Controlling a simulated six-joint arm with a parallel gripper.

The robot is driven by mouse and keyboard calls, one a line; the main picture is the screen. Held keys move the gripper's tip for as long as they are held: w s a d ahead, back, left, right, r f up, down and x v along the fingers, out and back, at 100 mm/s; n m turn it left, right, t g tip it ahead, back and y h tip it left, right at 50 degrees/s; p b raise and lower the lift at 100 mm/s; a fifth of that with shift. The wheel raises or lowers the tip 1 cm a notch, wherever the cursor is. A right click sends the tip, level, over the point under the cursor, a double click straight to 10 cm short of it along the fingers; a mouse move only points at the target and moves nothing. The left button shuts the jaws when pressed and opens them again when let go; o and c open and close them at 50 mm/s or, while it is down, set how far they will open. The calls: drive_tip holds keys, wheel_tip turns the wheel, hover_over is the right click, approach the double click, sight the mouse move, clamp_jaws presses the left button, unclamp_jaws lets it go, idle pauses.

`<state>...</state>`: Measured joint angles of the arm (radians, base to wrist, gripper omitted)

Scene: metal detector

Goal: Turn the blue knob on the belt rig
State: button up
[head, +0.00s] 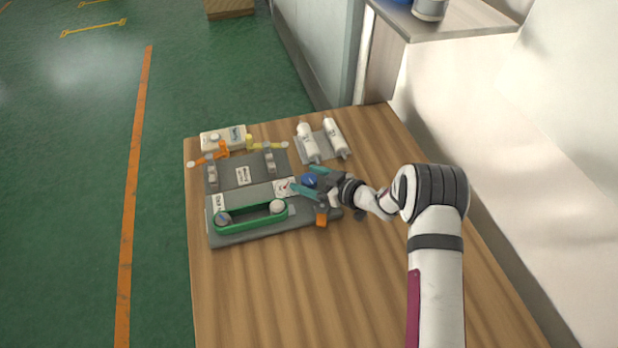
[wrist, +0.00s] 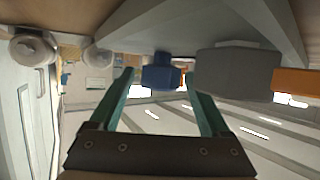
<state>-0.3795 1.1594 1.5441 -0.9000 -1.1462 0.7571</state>
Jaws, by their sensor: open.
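The belt rig (head: 262,235) is a grey plate on the wooden table, with a green belt (head: 250,217) looped around two rollers. The blue knob (head: 309,181) is small and sits at the rig's right side, beside a white dial label (head: 284,187). My gripper (head: 301,178) reaches in from the right with its teal fingers open, one on each side of the knob. In the wrist view the blue knob (wrist: 161,76) shows between the two fingertips (wrist: 160,76), with a gap on both sides. Whether the fingers reach fully around it is hard to tell.
A grey block (wrist: 235,72) and an orange part (head: 321,217) stand close to the knob. Two white cylinders (head: 307,143) lie on a grey mat behind. Orange and yellow levers (head: 208,158) and a white box (head: 223,138) are at the back left. The table front is clear.

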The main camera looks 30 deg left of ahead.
clamp_jaws()
idle(0.4)
drive_tip(key=m+t+h, duration=0.1)
drive_tip(key=m+t, duration=0.1)
drive_tip(key=t, duration=0.1)
drive_tip(key=shift+s+m, duration=0.1)
drive_tip(key=shift+m, duration=0.3)
drive_tip(key=shift+m+t+h, duration=1)
drive_tip(key=shift+m+t, duration=0.5)
drive_tip(key=shift+t, duration=0.3)
